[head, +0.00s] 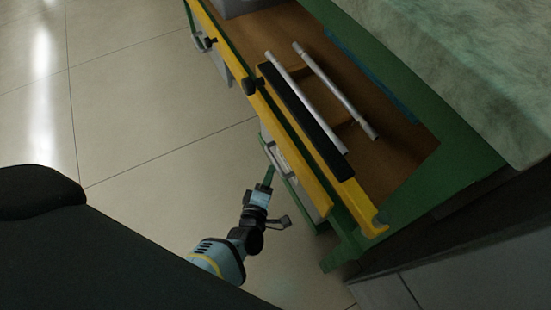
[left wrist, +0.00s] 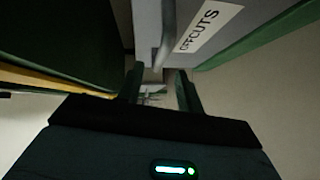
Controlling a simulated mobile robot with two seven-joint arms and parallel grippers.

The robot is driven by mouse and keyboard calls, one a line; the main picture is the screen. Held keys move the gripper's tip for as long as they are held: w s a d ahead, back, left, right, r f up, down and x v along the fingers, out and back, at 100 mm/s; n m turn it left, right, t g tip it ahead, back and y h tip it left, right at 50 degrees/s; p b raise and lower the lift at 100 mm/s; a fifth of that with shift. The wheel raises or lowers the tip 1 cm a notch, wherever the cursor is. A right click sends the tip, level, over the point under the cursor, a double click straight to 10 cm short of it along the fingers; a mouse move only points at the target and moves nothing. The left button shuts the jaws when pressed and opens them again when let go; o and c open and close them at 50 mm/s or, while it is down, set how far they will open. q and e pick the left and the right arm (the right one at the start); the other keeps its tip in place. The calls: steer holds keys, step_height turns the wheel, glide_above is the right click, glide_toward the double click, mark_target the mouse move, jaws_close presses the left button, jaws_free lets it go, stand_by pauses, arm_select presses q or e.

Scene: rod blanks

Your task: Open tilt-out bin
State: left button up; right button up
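The tilt-out bin is a grey front labelled OFFCUTS (left wrist: 205,28) in the left wrist view, with a grey bar handle (left wrist: 163,48). In the head view its pale front (head: 300,178) shows low under the yellow-edged shelf, partly hidden by it. The bin looks closed, though its upper edge is hidden. My left gripper (head: 268,178) is beside the bin front. In the left wrist view its two fingers (left wrist: 160,82) are apart, with a gap between them and the handle just beyond the tips. I cannot tell whether they touch it. My right gripper is not in view.
Two pale rods (head: 335,90) lie over the brown shelf (head: 398,165), beside a black strip on its yellow edge (head: 365,212). A green-framed bench with a mottled green top (head: 450,60) stands at right. Another handled front (head: 205,42) is farther back. Tiled floor (head: 130,110) at left is clear.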

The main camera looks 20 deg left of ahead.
mark_target(275, 160)
arm_select(q)
steer(key=w+b, duration=0.1)
steer(key=w, duration=0.1)
steer(key=w+b, duration=0.1)
steer(key=w+f+b, duration=0.1)
steer(key=w, duration=0.1)
steer(key=shift+w+a, duration=0.35)
steer(key=shift+a, duration=0.05)
steer(key=shift+w+b, duration=0.35)
steer(key=shift+w, duration=0.1)
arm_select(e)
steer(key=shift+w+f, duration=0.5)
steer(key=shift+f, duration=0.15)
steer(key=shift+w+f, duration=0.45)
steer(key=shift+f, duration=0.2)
arm_select(q)
jaws_close()
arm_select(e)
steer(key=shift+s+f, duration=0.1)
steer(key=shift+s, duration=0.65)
